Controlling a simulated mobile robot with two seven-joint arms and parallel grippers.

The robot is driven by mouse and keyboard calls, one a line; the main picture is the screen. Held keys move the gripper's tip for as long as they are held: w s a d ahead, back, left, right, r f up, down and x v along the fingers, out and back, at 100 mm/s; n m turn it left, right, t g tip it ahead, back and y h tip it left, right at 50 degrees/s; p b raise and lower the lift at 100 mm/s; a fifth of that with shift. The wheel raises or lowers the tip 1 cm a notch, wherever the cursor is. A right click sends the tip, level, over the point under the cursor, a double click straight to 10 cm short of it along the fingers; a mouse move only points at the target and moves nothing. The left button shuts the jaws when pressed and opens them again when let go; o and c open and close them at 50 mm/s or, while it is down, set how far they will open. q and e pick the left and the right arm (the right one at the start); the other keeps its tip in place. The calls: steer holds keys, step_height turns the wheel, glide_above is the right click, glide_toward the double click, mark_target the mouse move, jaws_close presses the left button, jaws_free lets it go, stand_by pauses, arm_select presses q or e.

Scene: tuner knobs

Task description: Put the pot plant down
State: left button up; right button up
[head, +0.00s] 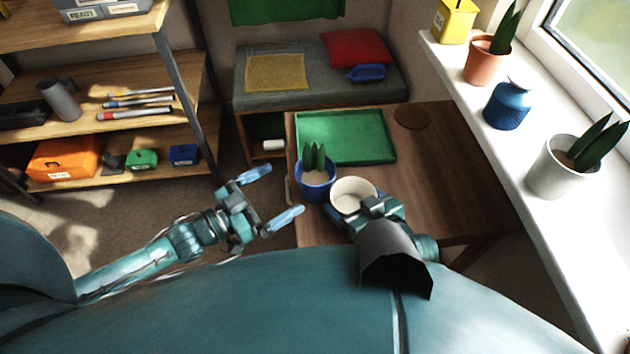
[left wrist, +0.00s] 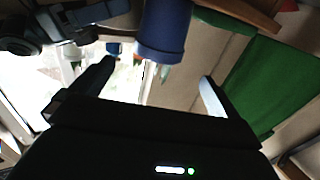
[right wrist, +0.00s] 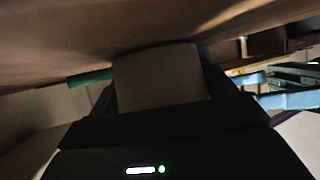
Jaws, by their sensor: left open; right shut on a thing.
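A blue pot with a green spiky plant (head: 315,182) stands upright at the left edge of the wooden table, by the near left corner of the green tray (head: 345,160). The blue pot (left wrist: 165,30) also shows in the left wrist view, beyond the fingers. My left gripper (head: 272,195) is open and empty, left of the blue pot and apart from it. My right gripper (head: 366,206) is shut on a cream pot (head: 352,193), which also fills the jaws in the right wrist view (right wrist: 160,75). The cream pot is just right of the blue one; whether it touches the table is hidden.
The sill at right holds a terracotta pot plant (head: 486,60), a blue vase (head: 508,103) and a white pot plant (head: 562,168). A round brown mat (head: 411,117) lies on the table (head: 455,190), whose right part is clear. Shelves (head: 120,115) stand at left.

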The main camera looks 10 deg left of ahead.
mark_target(330, 162)
arm_select(q)
steer(key=x, duration=1)
steer(key=shift+d, duration=0.2)
steer(key=shift+c, duration=0.4)
steer(key=c, duration=1.3)
step_height(330, 162, up, 10)
steer(key=shift+r, duration=0.15)
